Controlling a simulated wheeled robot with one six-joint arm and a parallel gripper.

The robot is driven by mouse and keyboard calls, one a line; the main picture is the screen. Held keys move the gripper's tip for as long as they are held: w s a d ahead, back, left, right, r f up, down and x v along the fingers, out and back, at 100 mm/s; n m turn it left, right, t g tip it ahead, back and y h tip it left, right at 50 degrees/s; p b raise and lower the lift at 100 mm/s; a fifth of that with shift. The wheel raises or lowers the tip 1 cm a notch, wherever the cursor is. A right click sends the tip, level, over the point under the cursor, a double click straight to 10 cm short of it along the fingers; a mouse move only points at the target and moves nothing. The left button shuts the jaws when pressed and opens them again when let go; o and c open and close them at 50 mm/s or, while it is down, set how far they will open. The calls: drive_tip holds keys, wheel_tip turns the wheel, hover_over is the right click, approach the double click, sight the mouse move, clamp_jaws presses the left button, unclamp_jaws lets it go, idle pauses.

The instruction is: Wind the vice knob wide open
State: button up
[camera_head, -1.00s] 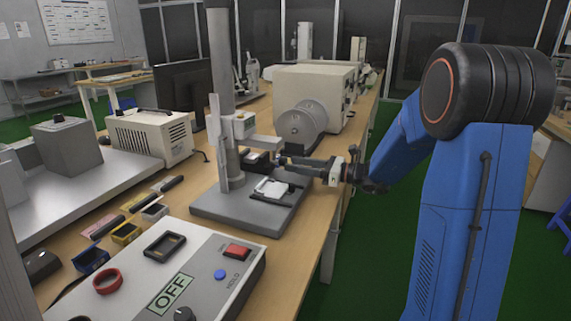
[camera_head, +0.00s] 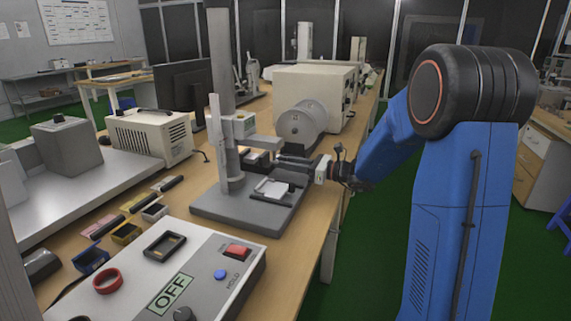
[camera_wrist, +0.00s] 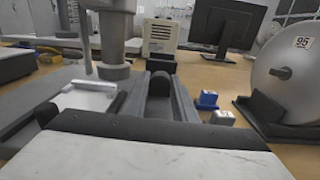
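The small vice (camera_head: 270,189), with a pale top, sits on the grey base plate of the column stand. It also shows at the left in the wrist view (camera_wrist: 88,97). My gripper (camera_head: 285,164) reaches in from the right, beside and slightly above the vice. Its two grey fingers are apart in the wrist view (camera_wrist: 162,78). I cannot make out the knob clearly in the head view.
The stand's column (camera_head: 222,95) rises behind the vice, with a horizontal arm over it. A grey drum (camera_head: 302,124) stands behind my gripper. A control box (camera_head: 205,275) reading OFF is in front. Small blue and white blocks (camera_wrist: 208,99) lie right of the fingers.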

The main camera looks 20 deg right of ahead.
drive_tip(key=shift+n, duration=0.4)
drive_tip(key=n, duration=0.5)
drive_tip(key=shift+n, duration=0.3)
drive_tip(key=n, duration=0.3)
drive_tip(key=shift+n, duration=1.9)
drive_tip(key=o, duration=1)
drive_tip(key=shift+o, duration=0.2)
drive_tip(key=v, duration=1.7)
drive_tip(key=shift+s+d+r, duration=0.15)
drive_tip(key=shift+d+r, duration=0.05)
drive_tip(key=shift+r, duration=0.05)
drive_tip(key=shift+d, duration=0.1)
